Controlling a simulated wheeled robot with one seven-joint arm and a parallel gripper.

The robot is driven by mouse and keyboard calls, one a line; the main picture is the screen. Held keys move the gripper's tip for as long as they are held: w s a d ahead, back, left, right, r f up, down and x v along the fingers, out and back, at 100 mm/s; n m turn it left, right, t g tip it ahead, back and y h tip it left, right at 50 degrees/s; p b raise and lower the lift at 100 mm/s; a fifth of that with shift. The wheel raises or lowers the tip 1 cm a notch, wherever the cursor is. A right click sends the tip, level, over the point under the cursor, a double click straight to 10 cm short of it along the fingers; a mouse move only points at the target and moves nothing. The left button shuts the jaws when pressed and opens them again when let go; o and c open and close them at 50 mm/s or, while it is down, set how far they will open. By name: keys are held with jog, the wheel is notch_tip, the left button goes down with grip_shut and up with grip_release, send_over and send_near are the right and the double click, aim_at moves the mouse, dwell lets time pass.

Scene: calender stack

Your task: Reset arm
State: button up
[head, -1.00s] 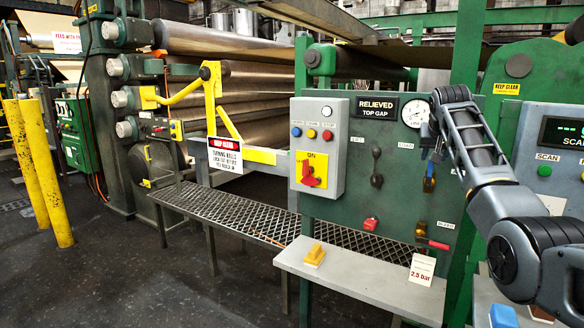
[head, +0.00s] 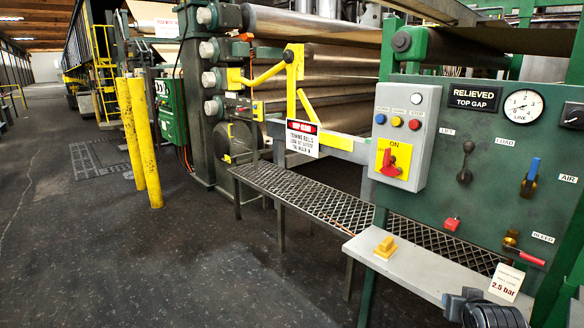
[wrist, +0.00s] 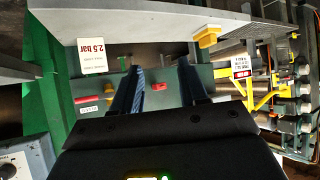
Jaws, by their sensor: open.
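My gripper (wrist: 163,88) shows in the wrist view with its two dark fingers apart and nothing between them. Behind the fingers is the green control panel, seen turned over, with a red knob, a red handle and the 2.5 bar tag (wrist: 92,57). The green panel (head: 470,215) carries a gauge (head: 523,106), a black lever (head: 465,162), a blue-handled valve (head: 530,178) and a red bleed handle (head: 532,258).
A grey shelf (head: 410,273) with a yellow block (head: 385,247) juts out below the panel. A mesh walkway (head: 320,205), a yellow guard arm (head: 268,75) and large rolls (head: 340,85) stand behind. Yellow posts (head: 146,145) stand left. The dark floor (head: 190,265) at front left is clear.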

jog(key=s+a+f+n+t+y, duration=0.1)
jog(key=s+a+f, duration=0.1)
jog(key=s+a, duration=0.5)
jog(key=s+a+f+n, duration=0.1)
jog(key=s+a+f, duration=0.15)
jog(key=s, duration=0.75)
jog(key=s+a+f+t+y, duration=0.1)
jog(key=s+a+f, duration=0.1)
jog(key=s+a, duration=0.55)
jog(key=s+a+r+n+t+y, duration=0.1)
jog(key=s+a+r, duration=0.1)
jog(key=s+r, duration=0.7)
jog(key=s+a+r+n+t+y, duration=0.1)
jog(key=s+a+r, duration=0.1)
jog(key=s+r, duration=0.7)
jog(key=s, duration=0.7)
jog(key=shift+s+r+n+t, duration=0.2)
jog(key=shift+n+t, duration=0.1)
